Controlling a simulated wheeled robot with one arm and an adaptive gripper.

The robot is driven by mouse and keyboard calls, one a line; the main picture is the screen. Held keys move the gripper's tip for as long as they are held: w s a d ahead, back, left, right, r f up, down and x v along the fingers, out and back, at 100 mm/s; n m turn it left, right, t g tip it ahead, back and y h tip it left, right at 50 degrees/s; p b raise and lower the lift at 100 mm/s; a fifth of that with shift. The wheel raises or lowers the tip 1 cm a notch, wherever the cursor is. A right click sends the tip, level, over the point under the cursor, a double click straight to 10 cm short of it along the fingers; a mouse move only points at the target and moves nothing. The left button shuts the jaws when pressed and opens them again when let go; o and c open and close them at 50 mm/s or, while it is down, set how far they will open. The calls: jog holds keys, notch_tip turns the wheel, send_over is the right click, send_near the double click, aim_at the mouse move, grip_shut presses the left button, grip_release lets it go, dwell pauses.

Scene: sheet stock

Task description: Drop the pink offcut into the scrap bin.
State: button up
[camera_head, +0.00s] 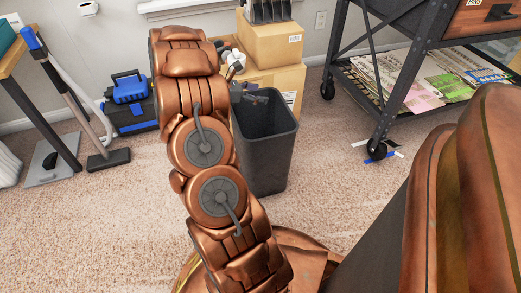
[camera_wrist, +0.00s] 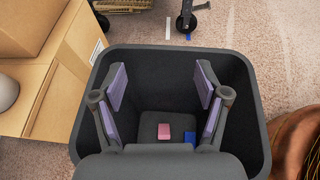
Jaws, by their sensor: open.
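The scrap bin (camera_head: 265,150) is a tall dark grey open-topped bin standing on the carpet in the head view. In the wrist view I look down into the bin (camera_wrist: 253,120). The pink offcut (camera_wrist: 164,131) is a small block lying on the bin's floor. A small blue piece (camera_wrist: 190,137) lies to its right, partly hidden by my gripper. My gripper (camera_wrist: 161,84) is open and empty over the bin's mouth, its purple-padded fingers spread apart above the offcut. In the head view my arm partly covers the bin's left side.
Cardboard boxes (camera_head: 270,43) stand behind the bin. A blue toolbox (camera_head: 130,88) is at the left by the wall. A wheeled dark rack (camera_head: 395,95) with sheets on its lower shelf stands to the right. Carpet between bin and rack is mostly clear.

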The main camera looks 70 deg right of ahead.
jog(key=v, duration=1.2)
dwell(0.4)
jog(key=s+a+r+m+t+y+p, duration=0.2)
jog(key=a+r+p, duration=0.9)
jog(key=a+r, duration=0.15)
jog(key=s+a+r+m+t+y+p, duration=0.2)
jog(key=a+r+p, duration=0.9)
jog(key=r, duration=0.2)
jog(key=s+a+r+m+t+y+p, duration=0.1)
jog(key=s+a+r+p, duration=0.4)
jog(key=a+r+p, duration=0.5)
jog(key=s+a+r+m+t+y+p, duration=0.2)
jog(key=s+a+r+m+y+p, duration=0.2)
jog(key=a+r+p, duration=0.7)
jog(key=s+a, duration=0.2)
jog(key=shift+s+a+r+t+y, duration=0.25)
jog(key=shift+a+r+t+y, duration=0.05)
jog(key=shift+a+r, duration=0.1)
